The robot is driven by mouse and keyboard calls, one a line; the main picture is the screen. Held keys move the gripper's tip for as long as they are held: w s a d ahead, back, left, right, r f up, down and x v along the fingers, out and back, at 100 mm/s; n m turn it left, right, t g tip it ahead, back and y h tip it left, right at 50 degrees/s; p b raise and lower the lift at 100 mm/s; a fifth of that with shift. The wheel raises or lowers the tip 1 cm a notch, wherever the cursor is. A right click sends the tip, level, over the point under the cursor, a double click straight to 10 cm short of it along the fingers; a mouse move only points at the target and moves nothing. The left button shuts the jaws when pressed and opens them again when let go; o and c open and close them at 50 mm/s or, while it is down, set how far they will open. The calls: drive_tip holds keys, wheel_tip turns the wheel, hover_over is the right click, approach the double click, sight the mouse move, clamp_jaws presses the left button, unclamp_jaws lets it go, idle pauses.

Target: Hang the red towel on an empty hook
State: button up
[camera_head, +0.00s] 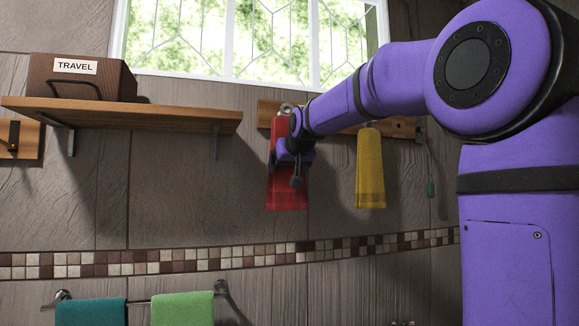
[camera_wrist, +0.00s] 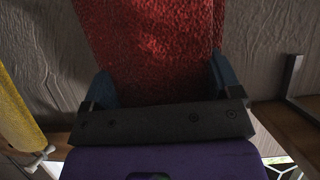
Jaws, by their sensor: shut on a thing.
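The red towel (camera_head: 287,190) hangs straight down against the tiled wall, below the left end of a wooden hook rail (camera_head: 266,108). A round metal piece shows at its top; I cannot tell whether the towel is caught on a hook there. My gripper (camera_head: 291,157) is shut on the red towel in front of the rail. In the wrist view the red towel (camera_wrist: 155,50) fills the space between the two fingers (camera_wrist: 160,88). A yellow towel (camera_head: 370,170) hangs on the rail to the right. My arm hides the middle of the rail.
A wooden shelf (camera_head: 130,115) with a brown TRAVEL box (camera_head: 80,80) juts out at the left. A small green item (camera_head: 430,188) hangs on a cord at the right. A teal towel (camera_head: 91,312) and a light green towel (camera_head: 183,308) hang on a bar below.

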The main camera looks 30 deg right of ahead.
drive_tip(key=shift+w+d+f, duration=0.1)
drive_tip(key=shift+w+d, duration=0.1)
drive_tip(key=shift+w, duration=0.4)
drive_tip(key=shift+w+d+f, duration=0.1)
drive_tip(key=shift+w+d, duration=0.05)
drive_tip(key=shift+w, duration=0.5)
drive_tip(key=shift+w+d+f, duration=0.1)
drive_tip(key=shift+w+d, duration=0.1)
drive_tip(key=shift+w, duration=0.4)
drive_tip(key=shift+r, duration=0.1)
drive_tip(key=o, duration=0.8)
drive_tip(key=v, duration=1)
drive_tip(key=shift+s+a+r, duration=0.15)
drive_tip(key=shift+s, duration=0.2)
